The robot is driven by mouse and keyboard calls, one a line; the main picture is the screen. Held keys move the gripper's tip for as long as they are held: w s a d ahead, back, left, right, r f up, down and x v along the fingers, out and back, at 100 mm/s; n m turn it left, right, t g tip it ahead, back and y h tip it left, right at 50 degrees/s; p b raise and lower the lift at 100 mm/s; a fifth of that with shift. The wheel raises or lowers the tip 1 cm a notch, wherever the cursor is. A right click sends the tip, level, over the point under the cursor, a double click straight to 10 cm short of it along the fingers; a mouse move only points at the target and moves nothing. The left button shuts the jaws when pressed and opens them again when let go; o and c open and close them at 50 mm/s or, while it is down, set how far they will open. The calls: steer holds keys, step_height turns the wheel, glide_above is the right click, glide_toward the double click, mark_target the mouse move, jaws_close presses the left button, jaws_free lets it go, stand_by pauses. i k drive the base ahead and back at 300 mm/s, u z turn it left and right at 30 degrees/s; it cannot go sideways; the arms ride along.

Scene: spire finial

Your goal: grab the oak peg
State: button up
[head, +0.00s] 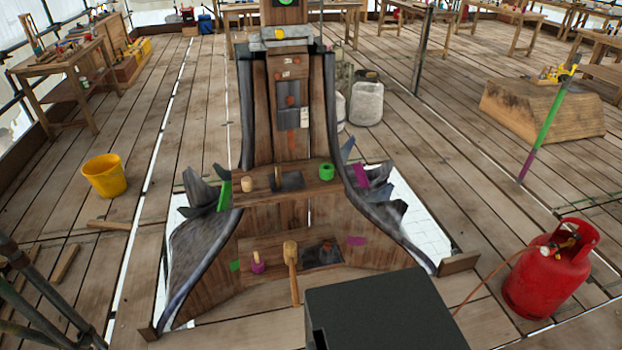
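Small wooden pegs stand on the spire's stepped wooden ledges. A short tan peg (247,184) is at the left of the upper ledge, and a slimmer wooden peg (278,175) is near a dark plate in the middle. On the lower ledge, another tan peg (257,256) stands with a magenta ring (258,267) around its base. I cannot tell from this view which peg is the oak one. My gripper is not in view.
A wooden mallet (291,250) leans upright at the lower ledge. A green ring (326,172) sits on the upper ledge's right. A red gas cylinder (548,275) with a hose stands at right, and a yellow bucket (105,177) at left. Plank floor is mostly clear.

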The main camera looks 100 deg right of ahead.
mark_target(277, 167)
steer(key=z, duration=2.55)
steer(key=k, duration=1.3)
steer(key=u, duration=1.35)
steer(key=i, duration=2.15)
steer(key=z, duration=0.95)
steer(key=i, duration=1.3)
steer(key=z, duration=0.65)
steer(key=k, duration=0.4)
steer(key=z, duration=0.05)
